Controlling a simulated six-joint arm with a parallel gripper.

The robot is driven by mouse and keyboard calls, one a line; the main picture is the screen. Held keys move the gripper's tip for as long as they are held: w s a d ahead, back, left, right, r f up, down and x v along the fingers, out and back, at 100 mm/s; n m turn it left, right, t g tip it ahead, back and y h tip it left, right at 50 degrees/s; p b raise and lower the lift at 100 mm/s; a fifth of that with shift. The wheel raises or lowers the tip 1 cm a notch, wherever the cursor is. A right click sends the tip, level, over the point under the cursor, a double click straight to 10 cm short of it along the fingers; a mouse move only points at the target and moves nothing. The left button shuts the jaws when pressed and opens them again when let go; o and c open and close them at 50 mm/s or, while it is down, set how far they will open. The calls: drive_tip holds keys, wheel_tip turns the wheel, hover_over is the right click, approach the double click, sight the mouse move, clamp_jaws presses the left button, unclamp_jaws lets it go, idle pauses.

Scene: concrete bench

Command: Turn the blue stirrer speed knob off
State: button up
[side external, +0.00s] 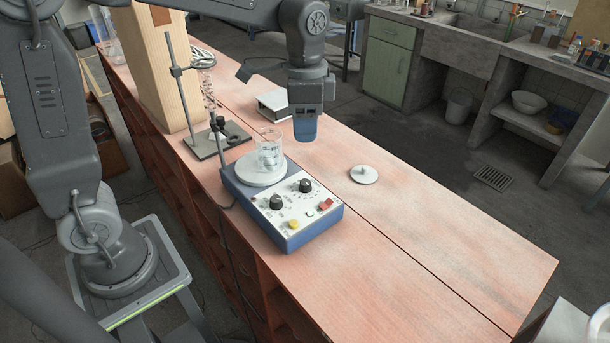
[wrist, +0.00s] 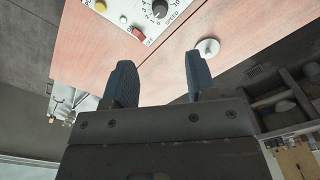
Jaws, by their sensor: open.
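The blue stirrer (side external: 297,239) sits on the reddish bench with two black knobs on its white panel. The speed knob (side external: 305,186) is the right one, by the red switch. In the wrist view the speed knob (wrist: 160,8) is at the top edge, partly cut off, with "SPEED" printed beside it. Its pointer setting cannot be read. My gripper (side external: 305,132) hangs above and behind the panel in the side view, apart from the knob. In the wrist view its two blue fingers (wrist: 160,72) are spread with nothing between them.
A glass beaker (side external: 270,152) stands on the stirrer's white plate (side external: 252,178). A clamp stand (side external: 207,146) is behind it to the left. A white lid-like disc (side external: 364,174) lies to the right. The bench (side external: 440,245) is clear at the front right.

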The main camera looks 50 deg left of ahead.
sight(305, 182)
wheel_tip(305, 182, down, 14)
drive_tip(key=shift+r+n, duration=0.1)
drive_tip(key=shift+n, duration=1)
drive_tip(key=c, duration=0.9)
drive_tip(key=shift+c, duration=0.2)
